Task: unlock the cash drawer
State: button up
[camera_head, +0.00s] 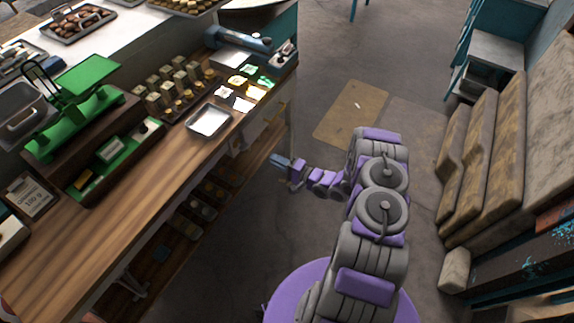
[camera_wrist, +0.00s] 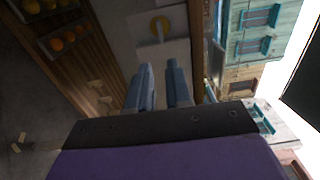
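In the wrist view, a pale drawer-like front (camera_wrist: 128,40) carries a round brass-coloured lock plate (camera_wrist: 165,22) with a thin light piece like a key (camera_wrist: 160,35) on it. I take this front for the cash drawer; no label shows. My gripper (camera_wrist: 162,72) has two blue-grey fingers apart, with nothing seen between them. They point toward the plate, and a gap appears to remain. In the head view, my gripper (camera_head: 278,160) is beside the counter's right side, below its top. The lock cannot be made out there.
The wooden counter (camera_head: 150,190) holds a green scale (camera_head: 80,95), a small metal tray (camera_head: 210,120) and several weights. Shelves with produce (camera_head: 205,205) are under it. Brown sacks (camera_head: 485,150) stand at the right. Floor around a tan mat (camera_head: 350,112) is clear.

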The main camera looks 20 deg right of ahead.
jog(key=shift+v, duration=2.1)
